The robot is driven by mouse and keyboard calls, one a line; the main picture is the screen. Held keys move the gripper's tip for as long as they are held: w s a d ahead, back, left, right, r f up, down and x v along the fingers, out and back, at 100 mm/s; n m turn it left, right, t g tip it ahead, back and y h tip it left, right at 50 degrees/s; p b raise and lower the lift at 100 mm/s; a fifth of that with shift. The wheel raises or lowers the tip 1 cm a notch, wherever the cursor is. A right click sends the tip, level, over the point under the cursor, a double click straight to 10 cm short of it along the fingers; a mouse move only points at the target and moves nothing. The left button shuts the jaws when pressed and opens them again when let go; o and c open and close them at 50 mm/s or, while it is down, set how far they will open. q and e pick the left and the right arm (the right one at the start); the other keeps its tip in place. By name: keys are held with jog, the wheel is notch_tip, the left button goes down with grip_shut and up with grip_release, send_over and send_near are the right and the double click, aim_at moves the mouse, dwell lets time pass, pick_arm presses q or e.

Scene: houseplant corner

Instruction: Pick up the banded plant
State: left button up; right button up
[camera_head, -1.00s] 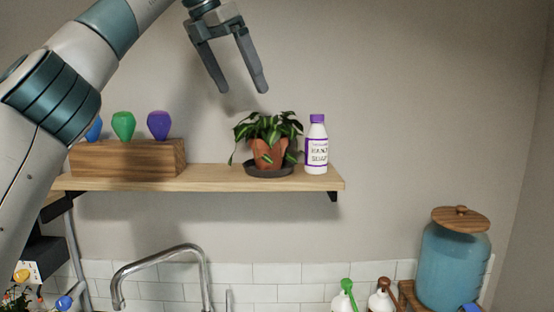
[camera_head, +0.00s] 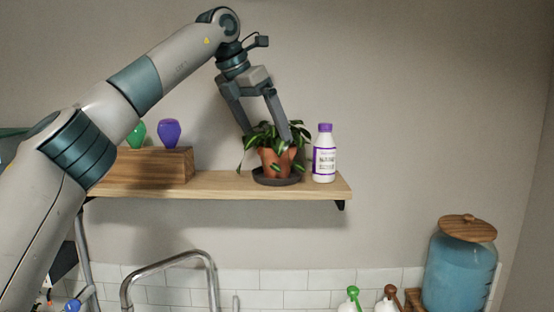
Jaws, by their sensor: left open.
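The banded plant (camera_head: 275,161) has dark green leaves with paler stripes and a terracotta pot. It stands upright on a dark saucer (camera_head: 278,181) on the wooden shelf (camera_head: 225,186). My left gripper (camera_head: 268,138) comes down from above with its fingers open. Its fingertips reach into the leaves near the top of the pot, and one finger passes in front of the foliage. I cannot tell whether the fingers touch the pot. My right gripper is not in view.
A hand soap bottle (camera_head: 324,154) with a purple cap stands close to the plant's right. A wooden block (camera_head: 150,167) with coloured bulbs (camera_head: 169,132) is at its left. Below are a faucet (camera_head: 170,265) and a blue jar (camera_head: 460,268). The wall above is clear.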

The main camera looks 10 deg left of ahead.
aim_at(277, 147)
pick_arm(q)
jog(key=shift+w+d+f, duration=0.2)
jog(key=shift+w+f, duration=0.05)
jog(key=shift+f, duration=0.4)
jog(key=shift+w+d+f+p, duration=0.55)
jog(key=shift+f+p, duration=0.1)
jog(key=shift+p, duration=0.4)
jog(key=shift+p+x, duration=0.55)
jog(key=shift+x, duration=0.5)
jog(key=shift+w+d+f, duration=0.25)
jog(key=shift+f, duration=0.3)
jog(key=c, duration=1.4)
jog(key=shift+r, duration=0.2)
